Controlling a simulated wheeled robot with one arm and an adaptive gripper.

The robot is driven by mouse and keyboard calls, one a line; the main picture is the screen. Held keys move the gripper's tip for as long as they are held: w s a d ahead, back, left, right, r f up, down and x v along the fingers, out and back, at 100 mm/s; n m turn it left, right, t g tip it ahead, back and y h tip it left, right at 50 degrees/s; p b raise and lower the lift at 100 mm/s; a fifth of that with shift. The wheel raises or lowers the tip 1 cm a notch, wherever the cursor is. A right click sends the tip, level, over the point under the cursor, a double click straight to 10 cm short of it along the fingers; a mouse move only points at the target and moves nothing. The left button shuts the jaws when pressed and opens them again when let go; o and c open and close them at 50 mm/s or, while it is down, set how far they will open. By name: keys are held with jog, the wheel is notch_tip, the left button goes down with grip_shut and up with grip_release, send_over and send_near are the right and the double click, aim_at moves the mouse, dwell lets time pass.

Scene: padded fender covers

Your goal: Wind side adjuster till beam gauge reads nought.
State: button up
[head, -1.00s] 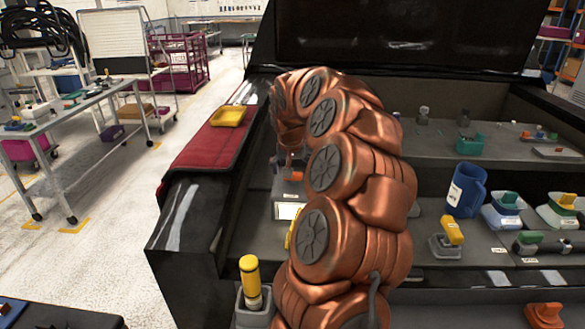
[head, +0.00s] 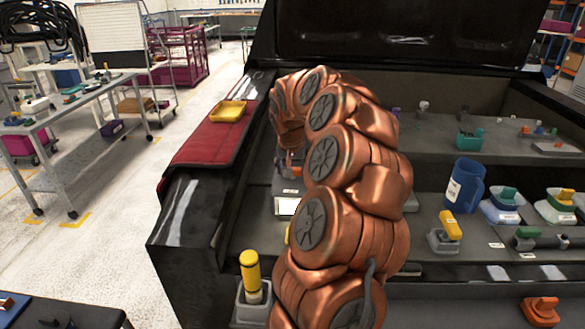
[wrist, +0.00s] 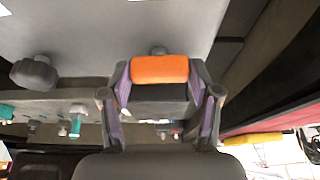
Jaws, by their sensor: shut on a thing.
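In the wrist view my gripper (wrist: 160,88) is shut on an orange block-like knob (wrist: 160,68), with a finger on each side of it. Below the orange part is a dark band. In the head view my arm hides most of the gripper, and a small orange part (head: 293,171) shows at its left edge. A small white panel (head: 286,206) in a dark frame sits just below that; it may be the gauge, but no reading is legible.
A yellow tray (head: 228,111) lies on a red padded cover (head: 208,140) left of my arm. A yellow-handled tool (head: 250,272) stands at front left.

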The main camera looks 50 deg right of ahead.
jog(key=shift+f+b, duration=0.2)
jog(key=shift+b, duration=0.45)
jog(key=shift+f+n+y+b, duration=0.1)
jog(key=shift+n+y+b, duration=0.2)
jog(key=shift+n+b, duration=0.55)
jog(key=shift+n+t+y+b, duration=0.3)
jog(key=shift+n+t+b, duration=0.3)
jog(key=shift+n+b, duration=0.45)
jog(key=n, duration=0.1)
jog(key=n+y, duration=0.1)
jog(key=n, duration=0.2)
jog(key=shift+d+r+t+y, duration=0.15)
jog(key=shift+r+t+y, duration=0.15)
jog(key=shift+s+n+y, duration=0.1)
jog(key=shift+n+y, duration=0.5)
jog(key=shift+n, duration=1.2)
jog(key=shift+n, duration=0.3)
jog(key=o, duration=1.1)
jog(key=shift+o, duration=0.2)
